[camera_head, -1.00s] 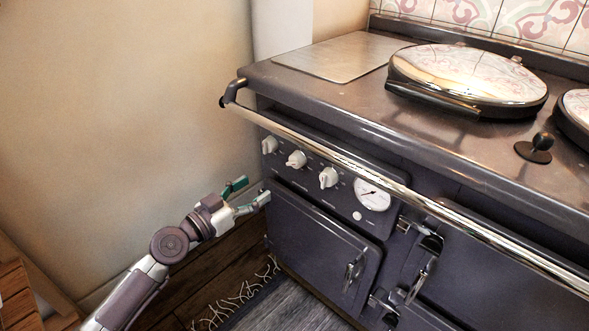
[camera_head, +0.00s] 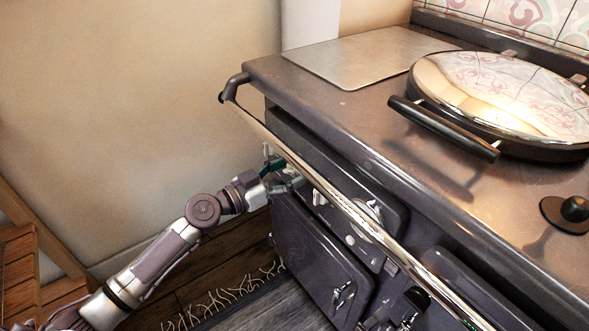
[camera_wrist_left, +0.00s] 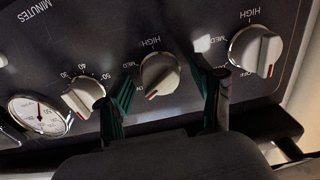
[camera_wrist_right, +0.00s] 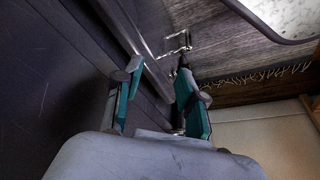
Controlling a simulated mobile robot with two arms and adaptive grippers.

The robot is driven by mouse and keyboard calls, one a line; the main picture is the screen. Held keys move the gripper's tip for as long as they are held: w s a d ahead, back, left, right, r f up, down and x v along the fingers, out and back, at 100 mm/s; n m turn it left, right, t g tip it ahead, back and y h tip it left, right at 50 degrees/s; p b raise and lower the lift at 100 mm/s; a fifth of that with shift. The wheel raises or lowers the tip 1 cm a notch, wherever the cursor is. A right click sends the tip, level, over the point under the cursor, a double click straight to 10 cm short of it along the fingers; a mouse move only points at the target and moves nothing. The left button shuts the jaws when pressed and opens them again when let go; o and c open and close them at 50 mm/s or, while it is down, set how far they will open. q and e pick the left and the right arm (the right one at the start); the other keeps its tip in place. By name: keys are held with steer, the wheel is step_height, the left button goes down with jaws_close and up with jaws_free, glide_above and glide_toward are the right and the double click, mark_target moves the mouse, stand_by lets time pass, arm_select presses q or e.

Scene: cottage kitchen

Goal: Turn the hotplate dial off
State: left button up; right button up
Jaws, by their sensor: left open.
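Three off-white dials show in the left wrist view: a timer dial (camera_wrist_left: 83,97), a middle dial (camera_wrist_left: 160,72) and a right dial (camera_wrist_left: 257,50). The middle and right ones have HIGH, MED and further marks; I cannot tell by label which is the hotplate dial. My left gripper (camera_wrist_left: 164,82) is open, its green-padded fingers on either side of the middle dial; contact cannot be told. In the head view the left gripper (camera_head: 277,170) is at the stove's panel, partly behind the rail. My right gripper (camera_wrist_right: 160,75) is open and empty, only in its wrist view.
A chrome rail (camera_head: 330,190) runs in front of the dial panel, above the left arm. A round gauge (camera_wrist_left: 39,115) sits beside the timer dial. The stove top carries a large domed lid (camera_head: 500,95). An oven door (camera_head: 310,255) is below the panel.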

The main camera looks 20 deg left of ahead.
arm_select(q)
steer(key=c, duration=1.1)
steer(key=shift+c, duration=0.2)
steer(key=shift+n, duration=0.5)
steer(key=shift+n+b, duration=0.4)
steer(key=shift+n, duration=0.6)
steer(key=n, duration=0.2)
steer(key=shift+r+n, duration=0.1)
steer(key=shift+n, duration=0.3)
steer(key=n, duration=0.2)
steer(key=shift+n, duration=1.9)
